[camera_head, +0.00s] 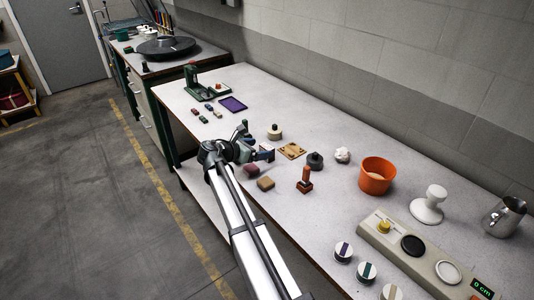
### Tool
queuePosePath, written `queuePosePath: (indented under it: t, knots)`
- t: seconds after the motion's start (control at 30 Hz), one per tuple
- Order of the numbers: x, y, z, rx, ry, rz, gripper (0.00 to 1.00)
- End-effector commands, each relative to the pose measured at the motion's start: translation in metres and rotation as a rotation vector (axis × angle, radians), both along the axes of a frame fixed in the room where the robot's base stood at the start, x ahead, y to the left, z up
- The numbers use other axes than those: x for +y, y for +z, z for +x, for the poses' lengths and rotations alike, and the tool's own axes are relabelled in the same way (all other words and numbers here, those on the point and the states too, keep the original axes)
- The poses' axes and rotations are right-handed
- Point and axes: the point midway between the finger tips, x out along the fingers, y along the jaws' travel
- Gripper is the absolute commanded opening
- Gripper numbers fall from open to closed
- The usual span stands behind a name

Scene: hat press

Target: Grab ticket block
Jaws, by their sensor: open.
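My gripper (265,155) is over the middle of the pale worktop, its jaws open, with nothing seen held between them. No block is clearly marked as the ticket block. A small tan-brown block (265,184) lies near the front edge, just below my gripper in the picture. A dark red rounded item (251,169) lies between that block and my gripper, partly close to the arm. A flat wooden piece with dark marks (292,151) lies to the right of my gripper. Small coloured blocks (209,107) stand farther back on the left. My arm hides some of the worktop.
A wooden-handled stamp (305,180), a dark round weight (315,160), a cream round item (274,132) and an orange bowl (376,175) stand nearby. A beige panel with dials (425,252) is at front right. A green press (196,83) and purple tray (233,104) are farther back.

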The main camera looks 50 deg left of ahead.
Motion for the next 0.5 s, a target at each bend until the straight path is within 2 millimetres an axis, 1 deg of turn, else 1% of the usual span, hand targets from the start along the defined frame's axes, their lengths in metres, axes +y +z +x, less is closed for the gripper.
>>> queuePosePath:
  t: [0.3,0.4,0.5]
  knots:
    - [0.004,-0.017,0.034,0.000,-0.001,0.001,0.89]
    - [0.004,-0.020,0.041,0.000,0.000,0.001,0.89]
    - [0.004,-0.021,0.043,0.000,0.001,0.001,0.89]
